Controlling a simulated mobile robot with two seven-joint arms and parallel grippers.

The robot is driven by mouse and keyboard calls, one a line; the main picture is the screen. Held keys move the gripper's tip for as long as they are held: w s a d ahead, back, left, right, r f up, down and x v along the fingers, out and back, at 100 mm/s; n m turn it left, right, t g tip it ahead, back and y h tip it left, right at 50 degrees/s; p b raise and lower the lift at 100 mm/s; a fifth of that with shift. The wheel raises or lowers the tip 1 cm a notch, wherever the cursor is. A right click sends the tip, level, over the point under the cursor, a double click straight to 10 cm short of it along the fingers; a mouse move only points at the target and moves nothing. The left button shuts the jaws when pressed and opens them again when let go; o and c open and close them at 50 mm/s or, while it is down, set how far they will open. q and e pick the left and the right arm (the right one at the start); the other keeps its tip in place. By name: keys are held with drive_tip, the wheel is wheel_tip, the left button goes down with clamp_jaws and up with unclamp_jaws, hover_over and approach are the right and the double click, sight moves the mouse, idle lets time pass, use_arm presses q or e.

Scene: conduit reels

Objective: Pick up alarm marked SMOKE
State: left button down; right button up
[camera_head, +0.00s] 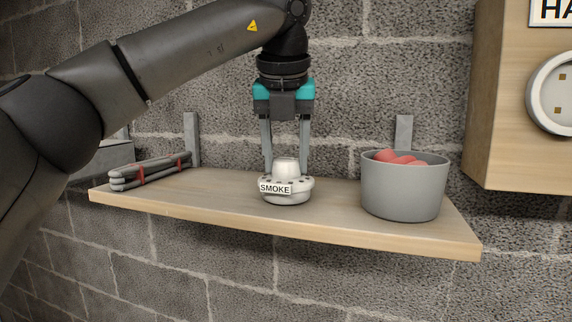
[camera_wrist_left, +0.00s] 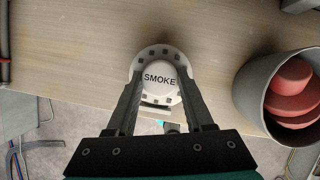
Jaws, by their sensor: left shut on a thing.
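The white round alarm marked SMOKE (camera_head: 287,193) sits on the wooden shelf (camera_head: 210,203), near its middle. It also shows in the left wrist view (camera_wrist_left: 160,77), with the word SMOKE on its raised top. My left gripper (camera_head: 286,172) points straight down over the alarm. Its two fingers are shut on the raised top, one on each side. The alarm appears to rest on the shelf or very close to it; I cannot tell if there is a gap. My right gripper is in neither view.
A grey tub (camera_head: 402,190) with red round things (camera_head: 396,157) stands to the right of the alarm. Bundled grey conduit (camera_head: 150,171) lies at the shelf's left end. A wooden cabinet (camera_head: 525,95) hangs at the upper right. Bare shelf lies on both sides of the alarm.

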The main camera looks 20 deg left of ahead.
sight(285, 160)
use_arm(q)
wheel_tip(285, 160, up, 9)
drive_tip(key=shift+r, duration=0.1)
drive_tip(key=shift+s, duration=0.1)
idle(0.4)
